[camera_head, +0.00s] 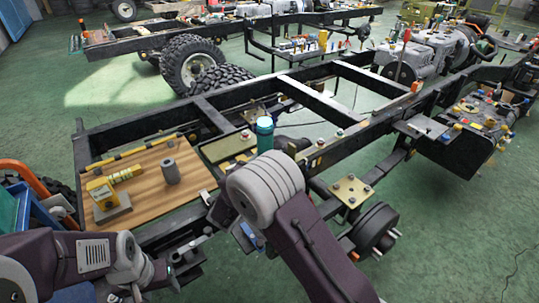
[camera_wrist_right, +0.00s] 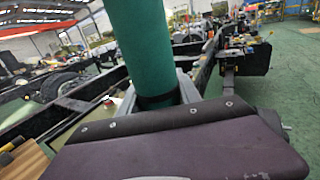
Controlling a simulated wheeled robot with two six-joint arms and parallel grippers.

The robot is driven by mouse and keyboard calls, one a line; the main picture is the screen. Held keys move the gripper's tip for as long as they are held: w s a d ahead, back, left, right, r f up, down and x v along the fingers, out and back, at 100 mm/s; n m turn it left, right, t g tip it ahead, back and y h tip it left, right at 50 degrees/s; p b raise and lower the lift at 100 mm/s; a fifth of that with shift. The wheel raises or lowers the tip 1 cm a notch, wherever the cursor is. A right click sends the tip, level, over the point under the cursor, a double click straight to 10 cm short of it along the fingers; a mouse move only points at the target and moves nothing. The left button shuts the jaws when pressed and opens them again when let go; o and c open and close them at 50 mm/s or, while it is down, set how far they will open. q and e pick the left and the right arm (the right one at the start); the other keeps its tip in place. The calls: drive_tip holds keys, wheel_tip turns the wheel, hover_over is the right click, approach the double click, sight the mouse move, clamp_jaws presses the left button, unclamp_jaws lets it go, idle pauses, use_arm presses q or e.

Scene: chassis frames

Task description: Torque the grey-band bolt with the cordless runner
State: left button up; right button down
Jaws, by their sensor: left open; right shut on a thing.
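A teal cylinder (camera_head: 265,128), which looks like the cordless runner, stands upright beyond my right forearm. In the right wrist view the teal cylinder (camera_wrist_right: 143,45) rises from my right gripper (camera_wrist_right: 160,98), which is shut on it. My right forearm hides this gripper and the tool's lower end in the head view. My left gripper (camera_head: 188,258) is open and empty, low at the near side of the chassis, in front of the wooden board. Small bolts sit on a brass-coloured plate (camera_head: 350,190) right of my right arm. I cannot tell which bolt has the grey band.
The wooden board (camera_head: 150,205) on the frame carries a yellow block (camera_head: 103,193), a grey cylinder (camera_head: 170,171) and a yellow bar. Black chassis rails (camera_head: 300,88) run across the middle. A hub (camera_head: 376,228) stands at right. Green floor is clear at lower right.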

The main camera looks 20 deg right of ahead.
idle(0.9)
drive_tip(key=shift+r+p, duration=1.3)
drive_tip(key=shift+r, duration=0.3)
